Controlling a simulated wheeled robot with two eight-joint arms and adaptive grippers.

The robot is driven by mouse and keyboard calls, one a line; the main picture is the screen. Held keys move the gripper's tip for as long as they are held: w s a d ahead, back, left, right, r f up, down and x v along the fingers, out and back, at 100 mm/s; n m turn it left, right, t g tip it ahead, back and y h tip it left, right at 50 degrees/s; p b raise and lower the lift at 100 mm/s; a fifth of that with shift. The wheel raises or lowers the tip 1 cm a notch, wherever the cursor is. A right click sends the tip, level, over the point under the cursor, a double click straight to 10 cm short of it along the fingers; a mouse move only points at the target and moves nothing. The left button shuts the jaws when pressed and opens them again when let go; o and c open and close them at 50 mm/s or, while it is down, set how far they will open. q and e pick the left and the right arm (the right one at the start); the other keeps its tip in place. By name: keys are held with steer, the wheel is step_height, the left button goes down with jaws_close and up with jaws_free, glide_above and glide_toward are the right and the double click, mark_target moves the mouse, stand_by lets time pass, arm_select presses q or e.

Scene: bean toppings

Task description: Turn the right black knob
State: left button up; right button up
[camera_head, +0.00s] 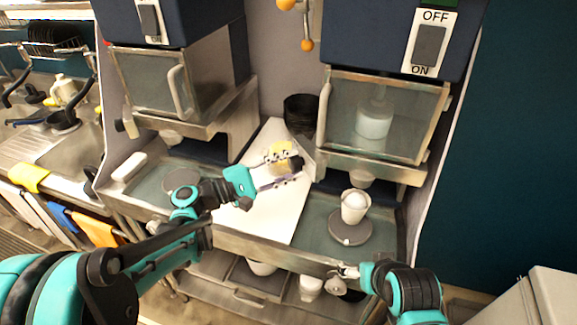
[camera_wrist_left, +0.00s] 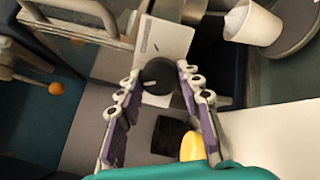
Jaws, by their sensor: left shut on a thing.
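The right black knob (camera_wrist_left: 158,76) shows in the left wrist view as a dark round piece in front of a white panel. My left gripper (camera_head: 297,162) is at the left side of the right machine (camera_head: 345,75). Its two purple-padded fingers (camera_wrist_left: 156,72) stand on either side of the knob, shut on it. In the head view the gripper hides the knob. My right gripper (camera_head: 345,271) is low at the front edge of the counter, and its jaws are too small to read.
A white cup (camera_head: 354,207) with a pale filling stands on a round grey plate (camera_head: 350,236) under the right machine. A black container (camera_head: 300,112) stands behind my left gripper. A yellow thing (camera_head: 280,150) is close beside the gripper. The white slanted counter (camera_head: 265,215) is clear.

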arm_select(q)
steer(key=shift+s+f+n, duration=0.1)
steer(key=shift+n, duration=2)
steer(key=o, duration=1.1)
steer(key=shift+o, duration=0.2)
steer(key=v, duration=1.2)
steer(key=shift+f, duration=0.1)
